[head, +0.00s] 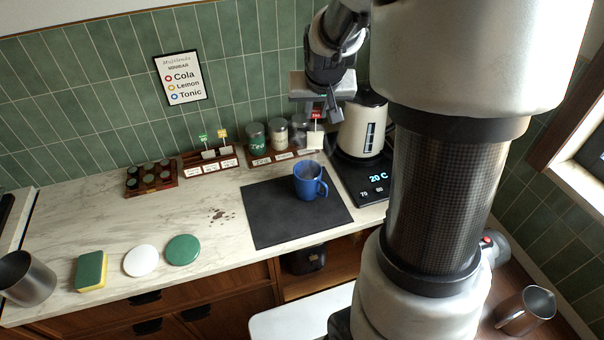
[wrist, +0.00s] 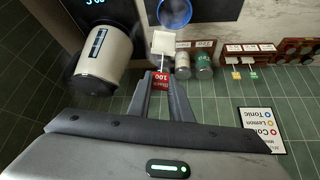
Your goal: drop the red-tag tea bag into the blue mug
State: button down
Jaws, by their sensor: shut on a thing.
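My gripper (head: 318,100) is shut on the red tag (head: 316,113) of the tea bag, in front of the tiled wall. The white tea bag (head: 315,140) hangs below the tag, in front of the jars. In the wrist view the fingers (wrist: 160,82) pinch the red tag (wrist: 160,79), and the bag (wrist: 164,43) hangs clear of them. The blue mug (head: 305,184) stands upright on the dark mat (head: 275,225), its handle to the right. In the head view the bag appears above and behind the mug. The mug also shows at the wrist view's top edge (wrist: 174,12).
A cream kettle (head: 361,128) stands on its black base right of the mug. Jars (head: 257,138) stand in a wooden rack behind it. A rack (head: 208,166) holds green-tag and yellow-tag tea bags. A sponge (head: 90,271) and two discs lie front left. Dark spots mark the counter.

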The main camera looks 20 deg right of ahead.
aim_at(315, 133)
jog(key=shift+f+b, duration=0.75)
jog(key=shift+f, duration=1.75)
jog(key=c, duration=1.5)
grip_release()
jog(key=shift+c, duration=0.2)
jog(key=shift+s+r, duration=0.1)
jog(key=v, duration=1.7)
jog(key=shift+r, duration=0.3)
